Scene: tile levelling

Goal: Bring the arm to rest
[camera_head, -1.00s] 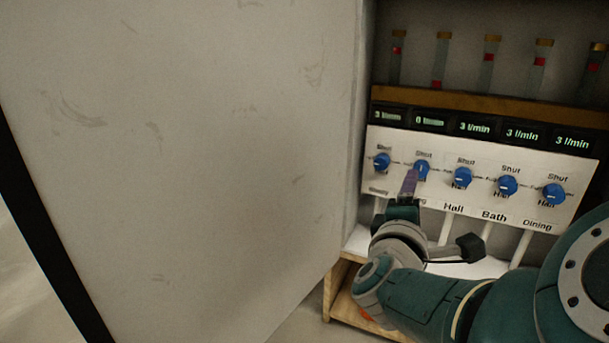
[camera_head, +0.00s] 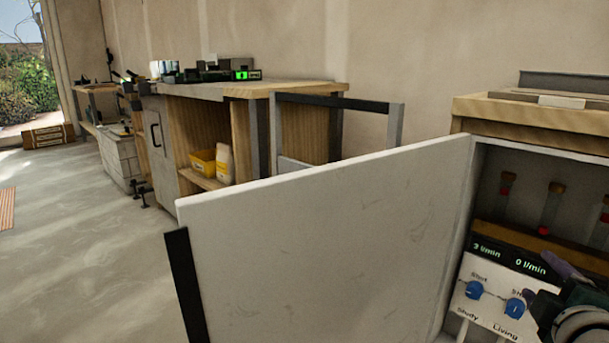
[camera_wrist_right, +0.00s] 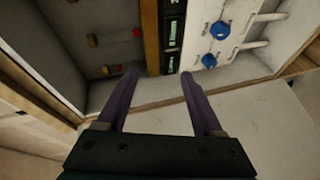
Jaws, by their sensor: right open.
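My right gripper (camera_head: 548,278) is at the lower right of the head view, in front of the cabinet's panel. Its purple fingers stand apart and empty in the right wrist view (camera_wrist_right: 158,76). The Study knob (camera_head: 474,290) and the Living knob (camera_head: 515,308) are blue and sit on the white panel (camera_head: 466,306). The fingers are near the Living knob; the head view does not settle the gap. In the wrist view, the fingers are apart from the blue knobs (camera_wrist_right: 219,30). The display (camera_head: 530,265) above the Living knob reads 0 l/min. My left gripper is out of view.
The open white cabinet door (camera_head: 320,250) stands left of the panel, with a dark edge strip (camera_head: 186,285). Glass tubes (camera_head: 551,208) stand above the displays. A workbench (camera_head: 260,88) with a yellow bin (camera_head: 203,162) is behind.

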